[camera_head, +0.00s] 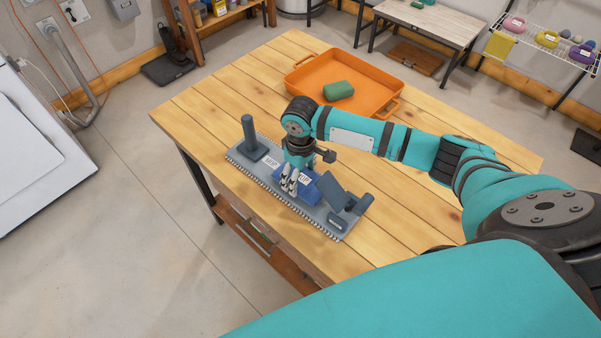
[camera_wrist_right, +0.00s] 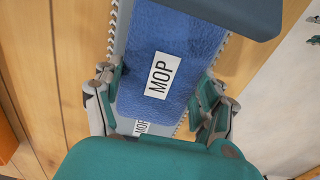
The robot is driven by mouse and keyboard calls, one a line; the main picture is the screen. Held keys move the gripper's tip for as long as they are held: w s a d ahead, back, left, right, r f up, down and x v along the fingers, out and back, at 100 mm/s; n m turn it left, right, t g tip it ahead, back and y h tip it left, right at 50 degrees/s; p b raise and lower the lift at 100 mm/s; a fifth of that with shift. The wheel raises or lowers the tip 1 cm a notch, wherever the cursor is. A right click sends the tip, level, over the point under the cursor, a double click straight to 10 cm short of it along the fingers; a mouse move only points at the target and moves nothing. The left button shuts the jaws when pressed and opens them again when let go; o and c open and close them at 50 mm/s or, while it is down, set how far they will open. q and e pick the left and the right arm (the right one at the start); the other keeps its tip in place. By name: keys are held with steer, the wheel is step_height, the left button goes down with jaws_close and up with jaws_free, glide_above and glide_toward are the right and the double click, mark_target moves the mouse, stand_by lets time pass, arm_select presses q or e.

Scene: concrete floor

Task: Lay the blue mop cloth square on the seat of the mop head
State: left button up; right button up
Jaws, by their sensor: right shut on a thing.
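The mop head (camera_head: 262,172) is a long grey plate with a jagged pale edge, lying on the wooden table. It has an upright grey post at its left end, raised dark grey pieces at its right end and a white MOP label. The blue mop cloth (camera_head: 309,190), a block with its own MOP label, is over the middle of the plate. My right gripper (camera_head: 290,179) points down and is shut on the cloth. In the right wrist view the cloth (camera_wrist_right: 172,35) lies between the fingers of my gripper (camera_wrist_right: 163,92). I cannot tell whether it touches the plate.
The wooden table (camera_head: 430,205) has free room to the right and front. An orange tray (camera_head: 300,85) holding a green block (camera_head: 339,90) stands at the back. A second table (camera_head: 440,20) and a wire rack (camera_head: 540,42) with coloured items are farther off.

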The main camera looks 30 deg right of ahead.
steer(key=shift+f, duration=0.3)
steer(key=shift+f, duration=0.1)
steer(key=o, duration=1)
steer(key=shift+o, duration=0.2)
step_height(320, 180, up, 12)
steer(key=b, duration=0.1)
steer(key=shift+b, duration=0.3)
